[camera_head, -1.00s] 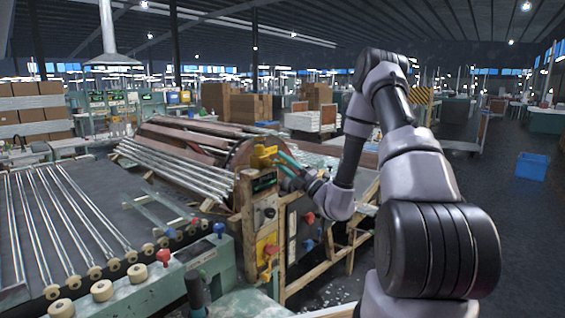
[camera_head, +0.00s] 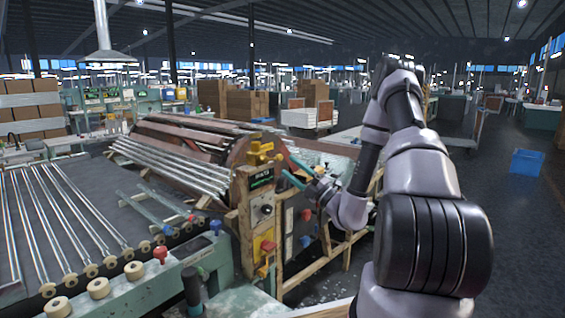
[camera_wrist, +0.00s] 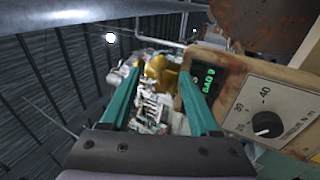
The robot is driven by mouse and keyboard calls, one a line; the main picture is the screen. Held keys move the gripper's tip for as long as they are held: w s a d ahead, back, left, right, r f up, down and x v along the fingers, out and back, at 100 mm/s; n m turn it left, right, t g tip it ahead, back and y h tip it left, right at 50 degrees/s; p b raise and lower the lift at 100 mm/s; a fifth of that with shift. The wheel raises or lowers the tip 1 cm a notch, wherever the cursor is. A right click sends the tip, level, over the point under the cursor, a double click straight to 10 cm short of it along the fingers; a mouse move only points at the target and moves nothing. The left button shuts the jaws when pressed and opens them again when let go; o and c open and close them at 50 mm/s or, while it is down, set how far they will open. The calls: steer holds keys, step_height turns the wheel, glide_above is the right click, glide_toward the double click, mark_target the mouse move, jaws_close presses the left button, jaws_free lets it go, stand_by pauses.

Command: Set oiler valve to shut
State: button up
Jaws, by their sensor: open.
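A yellow valve (camera_head: 262,152), which seems to be the oiler valve, stands on top of the wooden-framed control post in the head view. Its exact handle position is too small to tell. In the wrist view a yellow part (camera_wrist: 160,72) shows between and beyond the fingertips, partly blurred against clutter. My gripper (camera_head: 291,170) has two teal fingers spread apart, with nothing between them. It is right of the valve and slightly lower, with a gap between. The open fingers also show in the wrist view (camera_wrist: 160,85).
The control post (camera_head: 243,215) carries a green display (camera_head: 262,178), a dark dial (camera_wrist: 266,124), and a yellow panel with a red knob (camera_head: 266,246). Glass tubes lie on the machine at left. A blue bin (camera_head: 527,162) stands on the floor at far right.

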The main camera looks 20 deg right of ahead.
steer(key=v, duration=0.5)
steer(key=shift+r, duration=0.1)
steer(key=s+a+r+n+g, duration=0.7)
steer(key=n+g, duration=0.3)
steer(key=n, duration=0.4)
steer(key=s+a+r+n+g, duration=0.4)
steer(key=s+a+n+g, duration=0.3)
steer(key=s+n+g, duration=0.5)
steer(key=s+d+r+n+t+h, duration=0.5)
steer(key=d+r+n+t+h, duration=0.5)
steer(key=n+h, duration=0.3)
steer(key=r+n+t, duration=0.1)
steer(key=n, duration=0.2)
steer(key=shift+r, duration=0.2)
